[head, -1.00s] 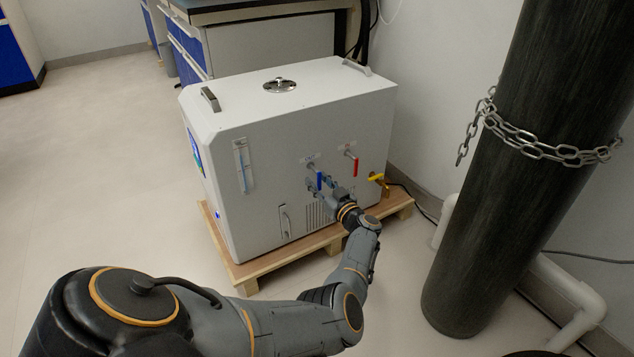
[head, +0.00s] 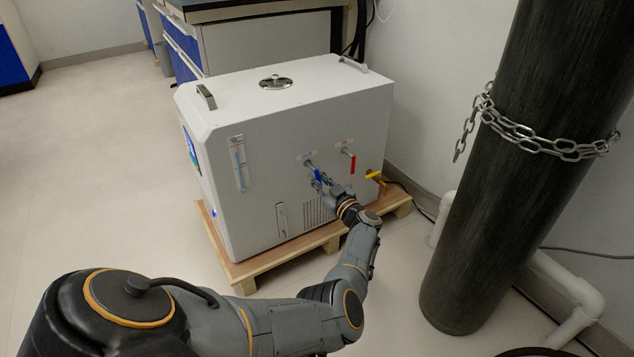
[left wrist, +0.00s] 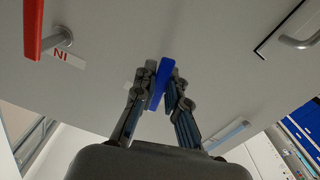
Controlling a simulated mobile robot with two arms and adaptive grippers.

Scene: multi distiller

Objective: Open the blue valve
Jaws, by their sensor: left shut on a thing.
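The blue valve handle (head: 318,175) is on the front of the white distiller box (head: 290,130), left of the red valve handle (head: 353,164). My left gripper (head: 321,182) is at the blue handle. In the left wrist view the blue handle (left wrist: 161,82) stands between the two fingers of my left gripper (left wrist: 162,92), which are shut on it. The blue handle looks slightly tilted there. The red handle (left wrist: 32,28) shows at the upper left of that view, beside a label. The fingers partly hide the blue handle in the head view. My right gripper is out of view.
The box stands on a wooden pallet (head: 270,262). A dark cylinder with a chain (head: 500,170) and white pipes (head: 565,285) stand at right. The floor at left is clear.

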